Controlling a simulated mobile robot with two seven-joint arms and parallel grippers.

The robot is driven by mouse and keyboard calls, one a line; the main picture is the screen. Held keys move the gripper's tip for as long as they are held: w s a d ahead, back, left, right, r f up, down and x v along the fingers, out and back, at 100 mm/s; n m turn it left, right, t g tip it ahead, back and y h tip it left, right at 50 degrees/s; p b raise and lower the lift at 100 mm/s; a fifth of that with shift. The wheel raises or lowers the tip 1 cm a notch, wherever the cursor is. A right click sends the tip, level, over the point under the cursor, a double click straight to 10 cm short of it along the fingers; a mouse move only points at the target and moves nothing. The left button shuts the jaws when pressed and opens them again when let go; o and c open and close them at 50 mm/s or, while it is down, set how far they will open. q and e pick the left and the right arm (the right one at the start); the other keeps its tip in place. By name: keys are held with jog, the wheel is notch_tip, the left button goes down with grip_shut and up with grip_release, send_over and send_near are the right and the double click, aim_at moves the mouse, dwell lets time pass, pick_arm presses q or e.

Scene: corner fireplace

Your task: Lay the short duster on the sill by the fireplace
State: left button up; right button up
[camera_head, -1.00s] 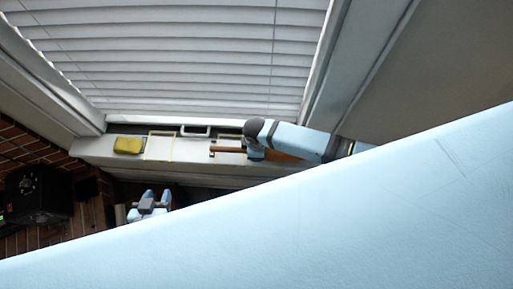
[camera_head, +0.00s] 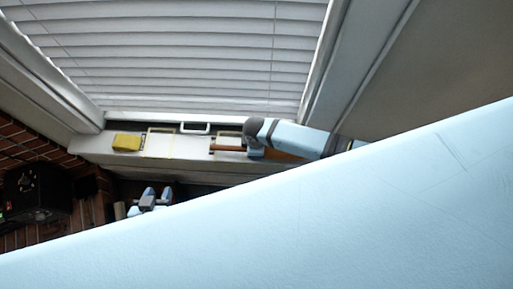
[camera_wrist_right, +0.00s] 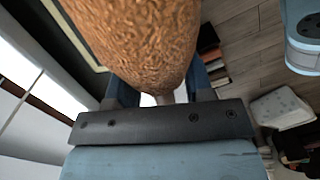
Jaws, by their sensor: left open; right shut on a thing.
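The pale sill (camera_head: 93,147) runs below the window blind in the head view. The short duster's brown stick (camera_head: 228,148) shows over the sill, next to my right arm, and an orange-brown part (camera_head: 285,156) shows under the arm. In the right wrist view its fuzzy brown head (camera_wrist_right: 135,40) fills the top middle. My right gripper (camera_wrist_right: 163,98) is shut on the duster; the fingers are partly hidden behind the head. I cannot tell if the duster touches the sill. My left gripper (camera_head: 156,196) is open and empty below the sill, at lower left.
A yellow sponge-like block (camera_head: 127,142) lies on the sill's left part. Thin yellow outlines (camera_head: 159,144) and a white handle-like frame (camera_head: 195,128) are to its right. A black box (camera_head: 36,192) stands by the brick at lower left. My pale blue body hides the lower right.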

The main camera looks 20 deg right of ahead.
jog(key=shift+f, duration=0.45)
jog(key=o, duration=0.9)
notch_tip(320, 180, up, 14)
jog(key=s+a+f+m+t+y, duration=0.1)
jog(key=s+a+m+t+y, duration=0.2)
jog(key=s+m+t+y, duration=0.15)
jog(key=s+d+r+m+t, duration=0.1)
jog(key=s+d+m+t, duration=0.1)
jog(key=d, duration=0.3)
jog(key=s+d+r+m+t+h, duration=0.1)
jog(key=s+d+m+t, duration=0.2)
jog(key=d, duration=0.3)
jog(key=shift+s+d+r+m+t, duration=0.15)
jog(key=shift+s+r+m+t, duration=0.15)
jog(key=shift+m+t, duration=0.5)
